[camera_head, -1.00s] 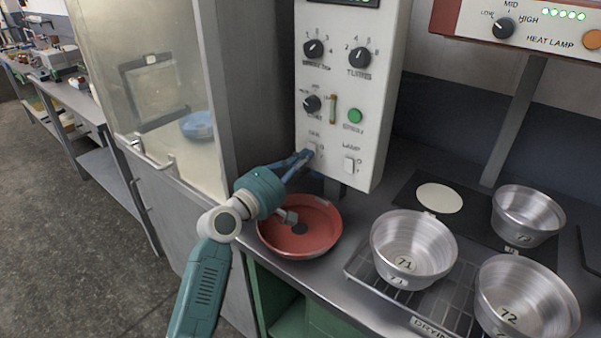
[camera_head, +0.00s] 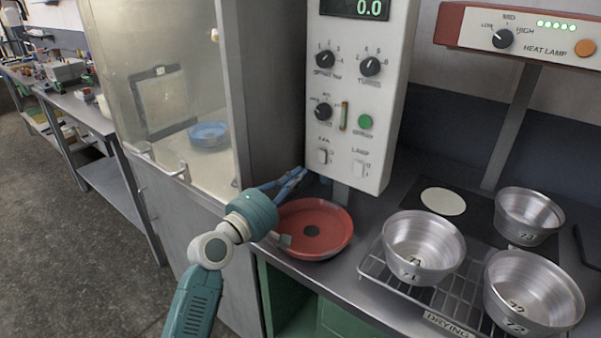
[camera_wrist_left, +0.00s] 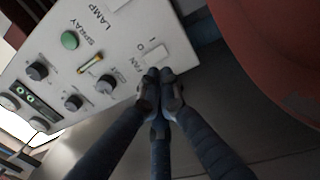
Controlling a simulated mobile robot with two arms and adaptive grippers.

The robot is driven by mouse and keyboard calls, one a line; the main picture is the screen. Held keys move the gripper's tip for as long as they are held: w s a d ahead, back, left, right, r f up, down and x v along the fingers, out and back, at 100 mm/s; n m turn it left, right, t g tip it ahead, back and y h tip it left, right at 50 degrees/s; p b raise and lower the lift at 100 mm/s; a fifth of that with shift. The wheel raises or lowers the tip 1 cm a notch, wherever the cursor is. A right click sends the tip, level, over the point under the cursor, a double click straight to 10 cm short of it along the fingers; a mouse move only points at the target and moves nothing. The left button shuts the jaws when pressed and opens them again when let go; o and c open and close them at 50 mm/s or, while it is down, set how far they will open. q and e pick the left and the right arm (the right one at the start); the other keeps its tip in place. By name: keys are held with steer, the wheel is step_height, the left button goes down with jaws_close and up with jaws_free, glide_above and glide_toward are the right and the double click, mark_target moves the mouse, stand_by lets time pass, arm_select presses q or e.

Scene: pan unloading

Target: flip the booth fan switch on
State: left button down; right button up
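The white fan switch (camera_head: 323,157) is a small rocker low on the left of the pale control panel (camera_head: 342,140), under the FAN label. It also shows just past my fingertips in the left wrist view (camera_wrist_left: 155,54). I cannot tell which way the rocker is tilted. My left gripper (camera_head: 301,172) has its blue fingers drawn together at the tips, with nothing between them. The tips are just left of and below the switch, apart from it in the head view. In the left wrist view the shut fingertips (camera_wrist_left: 161,77) point at the panel's lower edge. My right gripper is out of view.
The lamp switch (camera_head: 358,169) sits right of the fan switch, with knobs and a green button (camera_head: 365,121) above. A red pan (camera_head: 312,229) lies below my gripper. Metal pans (camera_head: 424,245) stand at right on a drying rack. A glass booth (camera_head: 165,85) is at left.

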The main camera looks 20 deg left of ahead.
arm_select(q)
steer(key=b+v, duration=0.1)
steer(key=v, duration=0.6)
steer(key=shift+f, duration=0.15)
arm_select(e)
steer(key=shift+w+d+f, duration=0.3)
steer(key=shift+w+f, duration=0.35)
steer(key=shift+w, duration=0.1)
arm_select(q)
steer(key=shift+w, duration=0.1)
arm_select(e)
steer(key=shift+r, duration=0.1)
